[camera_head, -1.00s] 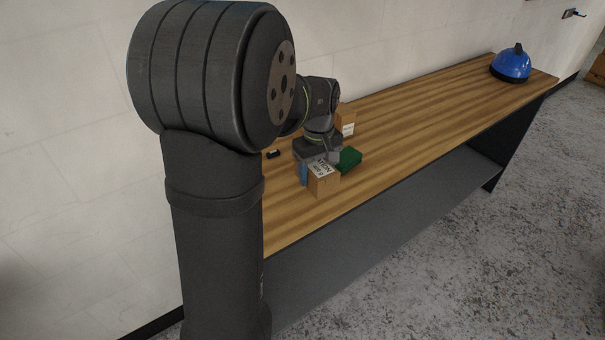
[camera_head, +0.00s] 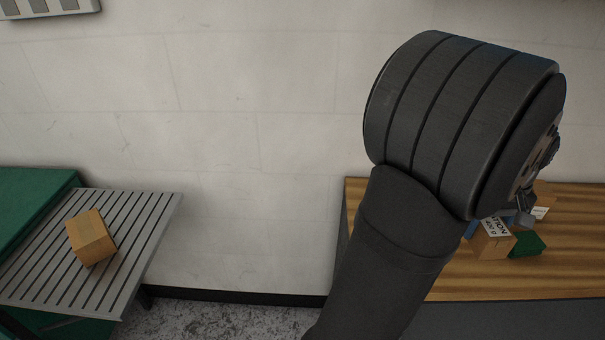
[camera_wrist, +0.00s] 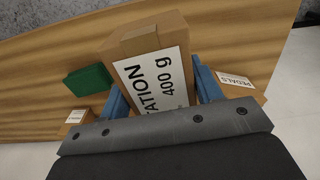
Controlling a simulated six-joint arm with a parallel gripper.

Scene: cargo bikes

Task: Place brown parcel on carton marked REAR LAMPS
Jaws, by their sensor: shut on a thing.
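My gripper (camera_wrist: 161,92) is shut on a brown box (camera_wrist: 146,40), with a blue finger on each side of it. The box has a white label that reads in part "TATION" and "400 g". The held box (camera_head: 492,243) also shows at the right of the head view, above or on the wooden bench; I cannot tell which. A carton (camera_wrist: 250,92) marked PEDALS is to its right in the wrist view. Another labelled carton (camera_wrist: 77,128) is at the lower left, its text too small to read. I can read REAR LAMPS nowhere.
A green box (camera_wrist: 88,80) lies beside the held box on the wooden bench (camera_head: 575,275). At the left of the head view, a brown box (camera_head: 90,238) sits on a grey slatted rack (camera_head: 150,215) beside a green surface (camera_head: 30,195). Floor separates rack and bench.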

